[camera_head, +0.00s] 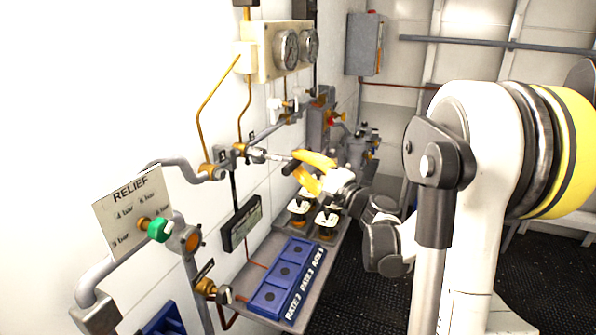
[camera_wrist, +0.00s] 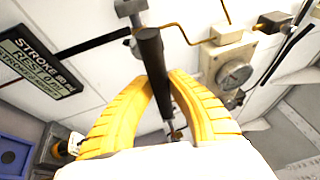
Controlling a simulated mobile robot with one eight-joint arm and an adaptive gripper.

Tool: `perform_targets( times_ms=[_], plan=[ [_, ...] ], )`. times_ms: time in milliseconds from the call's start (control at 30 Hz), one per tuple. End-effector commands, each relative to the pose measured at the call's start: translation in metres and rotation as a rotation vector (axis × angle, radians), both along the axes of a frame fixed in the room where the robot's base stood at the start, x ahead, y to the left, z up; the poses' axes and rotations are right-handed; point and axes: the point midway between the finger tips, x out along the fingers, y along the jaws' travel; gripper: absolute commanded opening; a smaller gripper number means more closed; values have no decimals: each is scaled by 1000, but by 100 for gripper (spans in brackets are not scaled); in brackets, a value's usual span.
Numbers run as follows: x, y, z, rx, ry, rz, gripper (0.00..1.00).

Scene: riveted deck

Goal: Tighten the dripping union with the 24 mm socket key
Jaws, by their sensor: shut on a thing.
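My gripper (camera_head: 294,163) has two yellow curved fingers, shut around a key with a dark grip and a silver shaft (camera_head: 270,156). The key lies roughly level, its far end pointing left at the brass pipe fittings. No drip or size mark can be made out.
Two gauges (camera_head: 288,50) hang above. A RELIEF plate (camera_head: 133,212) with a green knob (camera_head: 159,230) is at left. A dark sign (camera_head: 240,223) hangs below the pipe. A blue rack (camera_head: 284,278) lies on the shelf (camera_head: 258,252), near yellow-and-black items (camera_head: 326,221). Dark floor lies to the right.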

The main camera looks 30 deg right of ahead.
Motion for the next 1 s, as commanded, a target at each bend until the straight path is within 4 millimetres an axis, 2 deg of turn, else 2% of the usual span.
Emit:
perform_targets(
  times_ms=[667, 1000],
  plan=[
    [0, 0, 1, -13, -24, 2, 0],
    [-1, 1, 9, 24, -72, 4, 0]
  ],
)
